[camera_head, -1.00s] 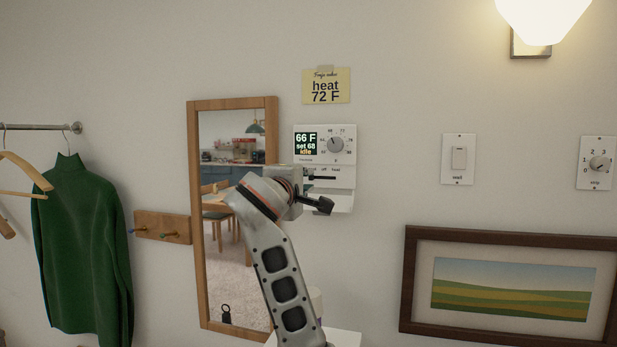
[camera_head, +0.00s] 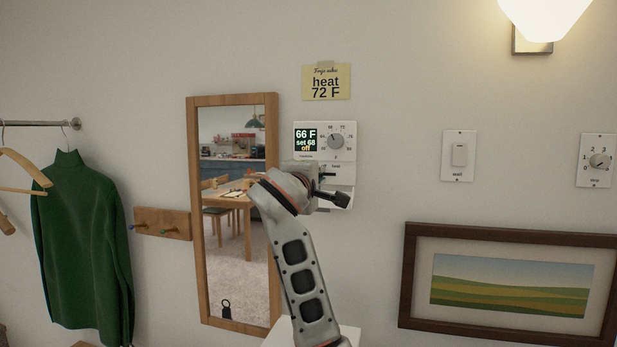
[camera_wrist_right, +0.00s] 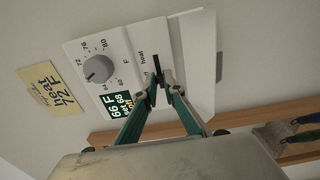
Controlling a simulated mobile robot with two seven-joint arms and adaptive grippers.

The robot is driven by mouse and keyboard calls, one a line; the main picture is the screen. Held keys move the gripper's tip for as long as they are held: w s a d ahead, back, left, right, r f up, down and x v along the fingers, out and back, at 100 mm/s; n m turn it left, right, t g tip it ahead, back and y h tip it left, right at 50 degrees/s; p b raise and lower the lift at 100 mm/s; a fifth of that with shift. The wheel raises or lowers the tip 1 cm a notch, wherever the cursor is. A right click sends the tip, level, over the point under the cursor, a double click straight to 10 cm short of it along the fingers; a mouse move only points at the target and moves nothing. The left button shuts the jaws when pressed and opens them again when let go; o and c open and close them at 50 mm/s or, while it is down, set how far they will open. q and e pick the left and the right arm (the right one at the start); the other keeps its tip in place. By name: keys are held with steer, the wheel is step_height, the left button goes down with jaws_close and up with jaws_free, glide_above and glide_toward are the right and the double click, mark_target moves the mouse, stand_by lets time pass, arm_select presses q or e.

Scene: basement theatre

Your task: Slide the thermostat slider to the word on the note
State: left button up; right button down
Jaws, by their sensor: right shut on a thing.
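The white thermostat (camera_head: 345,150) hangs on the wall; its display reads 66 F, set 68, off. It also shows in the wrist view (camera_wrist_right: 86,47). The yellow note (camera_head: 326,83) above it reads heat 72 F. My right gripper (camera_wrist_right: 159,88) is shut at the black slider (camera_wrist_right: 156,68) below the dial, its fingertips meeting on it. The word heat shows on the slider scale, just beside the dark slot. In the head view my wrist hides the left part of the scale. My left gripper is not in view.
A wood-framed mirror (camera_head: 191,200) stands left of the thermostat, close to my wrist. A wall switch (camera_head: 459,156), a numbered knob plate (camera_head: 597,161) and a framed picture (camera_head: 410,285) are to the right. A peg rack (camera_head: 147,224) and a green sweater (camera_head: 80,250) are left.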

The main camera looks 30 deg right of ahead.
mark_target(338, 175)
steer(key=shift+s+d+f, duration=0.1)
steer(key=shift+s+d, duration=1.2)
steer(key=shift+s, duration=0.15)
steer(key=c, duration=2.4)
jaws_free()
steer(key=shift+s, duration=0.2)
steer(key=shift+a, duration=0.15)
steer(key=v, duration=1.1)
steer(key=shift+s, duration=0.35)
steer(key=shift+a, duration=0.15)
